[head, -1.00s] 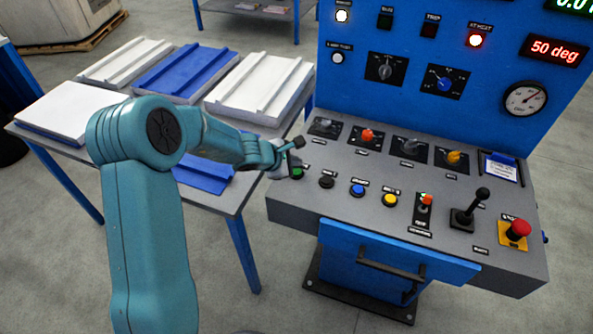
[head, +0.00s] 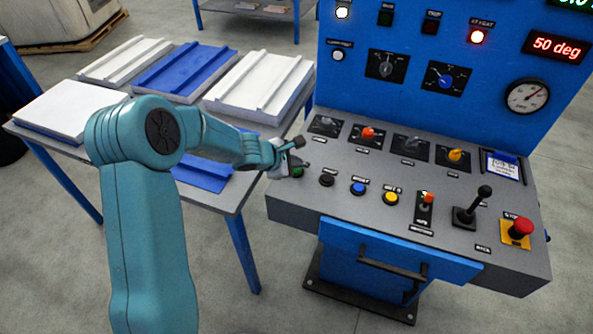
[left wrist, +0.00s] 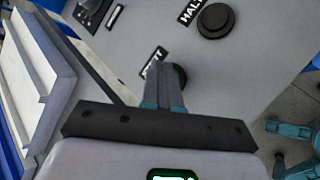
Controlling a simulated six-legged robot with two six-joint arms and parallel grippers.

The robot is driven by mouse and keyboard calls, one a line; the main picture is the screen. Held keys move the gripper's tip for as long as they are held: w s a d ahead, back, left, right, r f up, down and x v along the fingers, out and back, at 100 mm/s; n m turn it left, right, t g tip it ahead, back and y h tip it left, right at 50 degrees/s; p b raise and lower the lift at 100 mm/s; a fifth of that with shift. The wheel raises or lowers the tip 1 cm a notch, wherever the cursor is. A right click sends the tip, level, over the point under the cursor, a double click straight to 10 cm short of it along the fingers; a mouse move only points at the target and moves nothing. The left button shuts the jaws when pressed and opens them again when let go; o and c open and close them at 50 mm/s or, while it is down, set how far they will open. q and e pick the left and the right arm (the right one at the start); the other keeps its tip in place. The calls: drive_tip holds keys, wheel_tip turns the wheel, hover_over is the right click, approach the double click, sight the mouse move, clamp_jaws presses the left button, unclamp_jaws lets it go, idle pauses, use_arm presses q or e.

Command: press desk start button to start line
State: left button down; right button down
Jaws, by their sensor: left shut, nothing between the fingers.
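The green start button (head: 297,173) is at the left end of the front row on the grey desk. My left gripper (head: 303,165) is shut and empty, with its fingertips at this button. In the left wrist view the closed fingers (left wrist: 163,72) point at the desk and cover most of the green button (left wrist: 181,75); only a dark rim with some green shows beside them. I cannot tell whether the tips touch it or whether it is pressed in. A partly hidden label (left wrist: 153,62) lies beside it. My right gripper is not in view.
The black halt button (head: 327,180) is just right of the start button, then a blue button (head: 358,188), a yellow button (head: 390,198), a joystick (head: 470,210) and a red stop button (head: 521,227). A table (head: 228,205) with white and blue panels stands left.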

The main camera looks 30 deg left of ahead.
use_arm(q)
drive_tip(key=shift+f+b, duration=0.45)
drive_tip(key=shift+b, duration=0.05)
idle(0.8)
drive_tip(key=shift+r, duration=0.15)
drive_tip(key=shift+r+p, duration=0.7)
